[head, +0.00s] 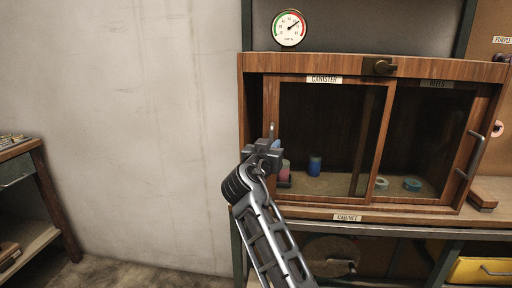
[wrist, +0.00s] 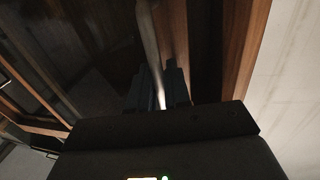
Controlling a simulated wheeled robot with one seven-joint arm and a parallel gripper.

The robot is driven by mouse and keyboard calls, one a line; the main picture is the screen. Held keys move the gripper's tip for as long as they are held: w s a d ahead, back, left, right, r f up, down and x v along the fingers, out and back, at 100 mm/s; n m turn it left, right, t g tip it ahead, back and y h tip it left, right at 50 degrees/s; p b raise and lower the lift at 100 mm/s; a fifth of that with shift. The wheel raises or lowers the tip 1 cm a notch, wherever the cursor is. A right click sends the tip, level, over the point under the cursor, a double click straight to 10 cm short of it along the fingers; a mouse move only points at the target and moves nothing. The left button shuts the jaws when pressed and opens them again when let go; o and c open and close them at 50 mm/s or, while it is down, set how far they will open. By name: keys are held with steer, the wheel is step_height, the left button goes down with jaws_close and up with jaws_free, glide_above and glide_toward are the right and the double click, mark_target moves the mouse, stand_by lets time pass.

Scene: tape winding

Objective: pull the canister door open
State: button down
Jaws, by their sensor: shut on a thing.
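The canister door (head: 325,130) is a wood-framed glass door on the left of the wooden cabinet (head: 430,67), under a "CANISTER" label. It appears shifted a little right of the cabinet's left side, with a dark gap there. My gripper (head: 266,148) is at the door's left edge, shut on the door's upright metal handle (head: 272,128). In the wrist view the pale handle bar (wrist: 150,45) runs down between the fingertips (wrist: 160,90). Behind the glass stand a blue canister (head: 315,166) and a pink one (head: 284,170), partly hidden by my gripper.
A second glass door (head: 432,140) with a metal handle (head: 474,155) is at the right. Green tape rolls (head: 412,185) lie inside. A dark latch (head: 379,67) sits on the top rail. A gauge (head: 289,29) stands on top. The wall (head: 150,120) at left is bare.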

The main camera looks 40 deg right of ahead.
mark_target(334, 145)
steer(key=s+d, duration=0.3)
steer(key=s, duration=0.1)
steer(key=s+d, duration=0.8)
steer(key=shift+s+p, duration=0.4)
steer(key=c, duration=1.3)
jaws_free()
steer(key=shift+a, duration=0.15)
steer(key=b+v, duration=0.1)
steer(key=v, duration=0.6)
steer(key=shift+s+a, duration=0.2)
steer(key=shift+a, duration=0.05)
